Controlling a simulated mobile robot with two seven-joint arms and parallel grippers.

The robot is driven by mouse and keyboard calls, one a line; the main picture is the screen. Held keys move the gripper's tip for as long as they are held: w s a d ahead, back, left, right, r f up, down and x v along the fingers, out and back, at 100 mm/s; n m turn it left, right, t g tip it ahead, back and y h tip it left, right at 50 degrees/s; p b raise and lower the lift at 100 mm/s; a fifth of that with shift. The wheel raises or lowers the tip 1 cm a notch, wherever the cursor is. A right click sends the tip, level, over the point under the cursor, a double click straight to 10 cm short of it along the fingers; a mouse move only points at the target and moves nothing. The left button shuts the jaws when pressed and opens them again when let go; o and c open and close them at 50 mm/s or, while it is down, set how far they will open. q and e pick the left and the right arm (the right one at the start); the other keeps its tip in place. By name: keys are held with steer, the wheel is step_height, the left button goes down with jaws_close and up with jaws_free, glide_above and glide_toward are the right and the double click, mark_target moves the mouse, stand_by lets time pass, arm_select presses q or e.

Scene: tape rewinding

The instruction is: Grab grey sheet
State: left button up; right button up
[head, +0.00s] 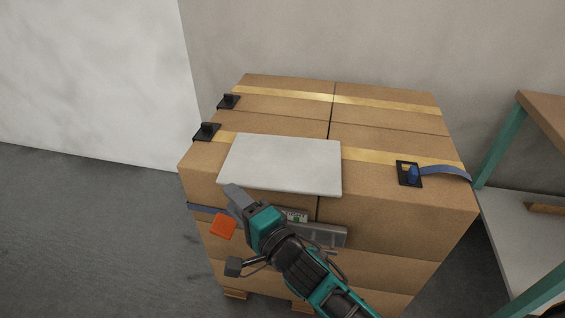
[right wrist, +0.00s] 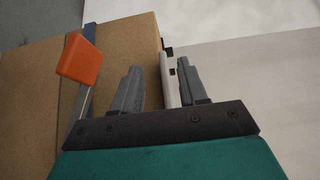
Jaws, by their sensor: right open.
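The grey sheet (head: 282,160) is a light, thin, flat slab lying on top of the cardboard box stack, at its front left, slightly over the front edge. My right gripper (head: 233,193) is at the sheet's front left corner. In the right wrist view its two fingers (right wrist: 158,77) are apart. A pale narrow strip, which looks like the sheet's edge (right wrist: 168,82), shows between them, nearer the right finger. I cannot tell whether it touches. My left gripper is in neither view.
The box stack (head: 400,205) stands on a pallet, with yellow bands and black corner pieces (head: 207,131). A blue strap (head: 446,172) hangs at right. An orange tag (head: 223,225) is on the front, beside my gripper. A shelf (head: 545,120) stands at right.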

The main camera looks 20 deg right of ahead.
mark_target(222, 184)
steer(key=shift+d+b+x, duration=0.15)
steer(key=shift+b+x, duration=0.2)
steer(key=shift+x, duration=1.3)
steer(key=shift+d+b+x, duration=0.1)
steer(key=shift+b+x, duration=0.25)
steer(key=shift+x, duration=1.25)
steer(key=shift+w+r, duration=0.1)
jaws_close()
